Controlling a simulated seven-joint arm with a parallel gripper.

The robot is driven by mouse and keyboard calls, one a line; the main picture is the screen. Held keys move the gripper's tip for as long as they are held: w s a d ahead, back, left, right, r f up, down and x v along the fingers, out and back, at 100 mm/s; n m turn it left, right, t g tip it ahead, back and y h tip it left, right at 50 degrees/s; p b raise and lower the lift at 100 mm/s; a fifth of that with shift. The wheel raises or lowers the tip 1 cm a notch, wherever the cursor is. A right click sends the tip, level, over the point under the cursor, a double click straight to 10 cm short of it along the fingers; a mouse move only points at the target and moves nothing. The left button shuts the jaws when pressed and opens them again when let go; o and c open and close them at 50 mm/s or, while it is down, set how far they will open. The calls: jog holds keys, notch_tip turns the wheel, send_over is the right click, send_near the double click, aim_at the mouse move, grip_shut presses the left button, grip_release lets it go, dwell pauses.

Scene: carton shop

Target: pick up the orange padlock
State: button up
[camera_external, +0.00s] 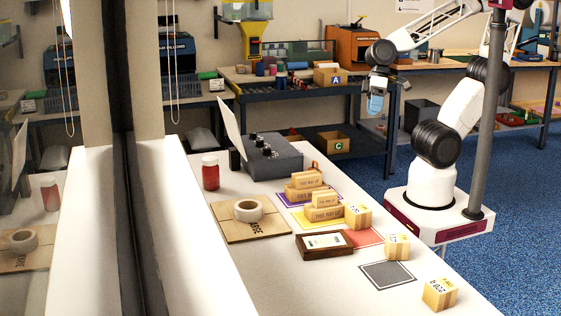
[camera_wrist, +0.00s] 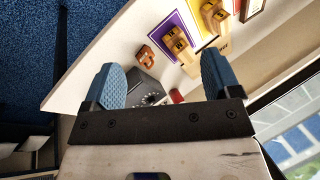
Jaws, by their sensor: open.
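The orange padlock (camera_wrist: 146,56) shows in the wrist view as a small orange-brown thing on the white table, near its edge and beside the grey box. My gripper (camera_external: 375,104) hangs in the air at upper right, beyond the table and well apart from the padlock. In the wrist view its two blue fingers (camera_wrist: 162,76) are spread wide with nothing held between them.
A dark post (camera_external: 127,150) blocks part of the external view.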

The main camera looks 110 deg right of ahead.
jog(key=w+a+f+m+t+y, duration=0.2)
jog(key=w+f+m+t+y, duration=0.4)
jog(key=m, duration=0.7)
jog(key=w+d+f+m+t+h, duration=0.1)
jog(key=d+f+m+h, duration=0.1)
jog(key=d+f+m, duration=0.1)
jog(key=w+d+f+m+t+h, duration=0.2)
jog(key=d+f+m, duration=0.1)
jog(key=f+m, duration=0.2)
jog(key=w+d+f+m+t+h, duration=0.1)
jog(key=w+d+f+m+h, duration=0.1)
jog(key=f+m, duration=0.3)
jog(key=shift+w+d+f+m+h, duration=0.1)
jog(key=shift+d+m+h, duration=0.15)
jog(key=shift+m, duration=0.55)
jog(key=shift+w+d+m+h, duration=0.1)
jog(key=shift+d+m+h, duration=0.15)
jog(key=shift+m, duration=0.55)
jog(key=shift+x, duration=1.25)
jog(key=shift+w+a+f, duration=0.1)
